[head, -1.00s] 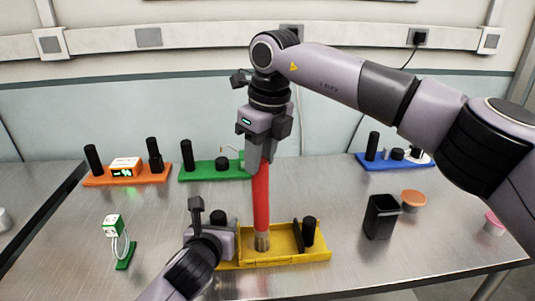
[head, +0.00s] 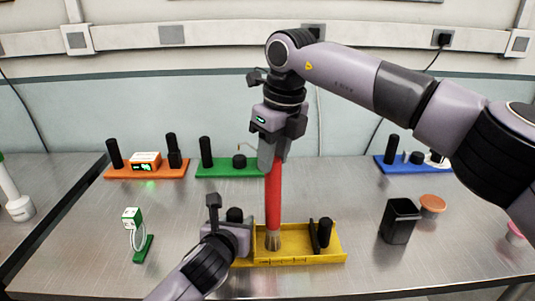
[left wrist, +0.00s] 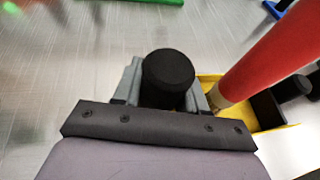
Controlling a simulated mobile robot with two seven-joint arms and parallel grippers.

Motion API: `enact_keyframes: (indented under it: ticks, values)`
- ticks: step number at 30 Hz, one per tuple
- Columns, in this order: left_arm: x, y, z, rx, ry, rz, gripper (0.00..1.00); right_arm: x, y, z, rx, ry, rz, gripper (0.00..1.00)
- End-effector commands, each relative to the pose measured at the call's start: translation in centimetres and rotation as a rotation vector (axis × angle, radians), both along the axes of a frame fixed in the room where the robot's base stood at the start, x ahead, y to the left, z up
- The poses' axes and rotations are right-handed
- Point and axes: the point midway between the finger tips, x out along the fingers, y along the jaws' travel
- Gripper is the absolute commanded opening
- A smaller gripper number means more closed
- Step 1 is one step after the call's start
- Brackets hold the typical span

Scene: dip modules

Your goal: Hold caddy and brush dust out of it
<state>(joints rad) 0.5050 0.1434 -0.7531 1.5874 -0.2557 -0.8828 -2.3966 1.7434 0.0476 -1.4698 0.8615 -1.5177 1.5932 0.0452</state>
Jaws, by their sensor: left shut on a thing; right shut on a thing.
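The yellow caddy (head: 300,259) lies on the metal table, with a black post (head: 325,231) at its right end. My left gripper (head: 236,232) is shut on the black handle (head: 235,214) at the caddy's left end; the handle's round top (left wrist: 168,78) shows between the fingers in the left wrist view. My right gripper (head: 271,158) is shut on the upper end of the red brush (head: 273,200), which hangs nearly upright. Its pale bristles (head: 272,240) are down inside the caddy; whether they touch the floor I cannot tell. No dust can be made out.
A black cup (head: 399,222) and an orange bowl (head: 432,205) stand right of the caddy. A small device on a green stand (head: 143,249) is to the left. Orange (head: 148,173), green (head: 225,172) and blue (head: 405,169) modules line the back. The front table is clear.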

Motion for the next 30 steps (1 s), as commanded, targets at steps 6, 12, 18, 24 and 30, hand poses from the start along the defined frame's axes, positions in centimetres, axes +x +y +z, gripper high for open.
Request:
enact_keyframes:
  ticks: [6, 12, 18, 24, 30]
  values:
    - [0.0, 0.0, 0.0, 0.0, 0.0, 0.0, 0.0, 0.0, -0.6, 0.1, 0.001, 0.0, 0.0, 0.0]
    - [0.0, 0.0, 0.0, 0.0, 0.0, 0.0, 0.0, 0.0, -1.8, 0.0, 0.002, 0.0, -0.001, 0.0]
    - [0.0, 0.0, 0.0, 0.0, 0.0, 0.0, 0.0, 0.0, -2.5, -0.1, 0.001, 0.001, 0.0, 0.0]
    - [0.0, 0.0, 0.0, 0.0, 0.0, 0.0, 0.0, 0.0, -3.3, -0.2, -0.001, 0.001, 0.0, 0.0]
    - [0.0, 0.0, 0.0, 0.0, 0.0, 0.0, 0.0, 0.0, -4.4, -0.2, -0.001, 0.001, 0.0, 0.0]
